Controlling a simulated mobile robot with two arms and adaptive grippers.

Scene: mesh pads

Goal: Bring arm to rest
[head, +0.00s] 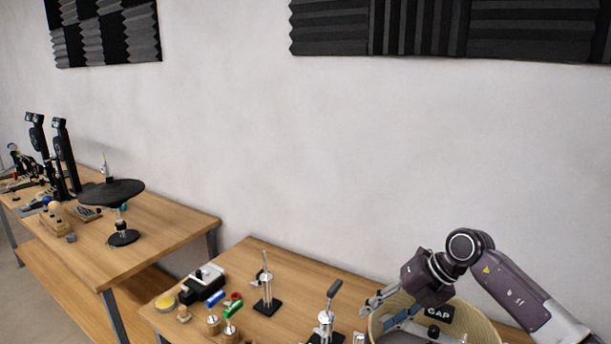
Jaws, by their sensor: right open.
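My right gripper (372,307) is at the lower right, its arm coming in from the right edge. It is open, and its fingers point left and down. It is over or beside the left rim of a round tan basket (487,326); I cannot tell whether it touches the rim. Nothing shows between its fingers. My left gripper is not in view.
A wooden table (296,276) holds a metal stand with a dark base (266,299), another metal device (328,318), a black-and-white box (203,283) and small coloured-handled tools. A second table (165,222) stands left, bearing a black round disc (111,193). A gap separates the tables.

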